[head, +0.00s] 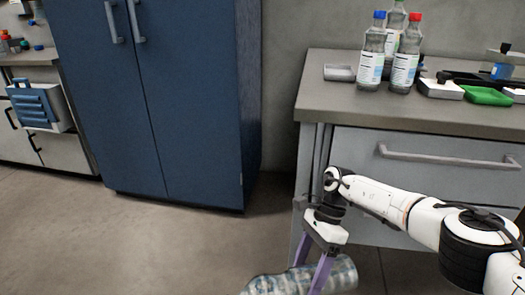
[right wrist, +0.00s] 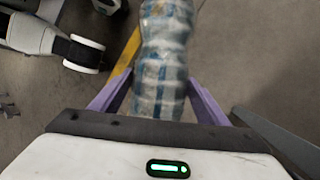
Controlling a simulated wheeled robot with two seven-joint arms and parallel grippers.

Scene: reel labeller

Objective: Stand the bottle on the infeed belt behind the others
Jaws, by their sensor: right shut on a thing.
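My right gripper (head: 306,278) is low in front of the grey cabinet in the head view, with its purple fingers closed around a bottle (head: 342,275). The bottle is clear with blue and white markings. It lies about level across the fingers, held clear of the counter, and the picture's lower edge cuts part of it off. In the right wrist view the bottle (right wrist: 162,55) sits between the two purple fingers and runs out of the top of the picture. My left gripper is not in view. I cannot see an infeed belt or a line of bottles on it.
Open floor (head: 150,240) lies in front.

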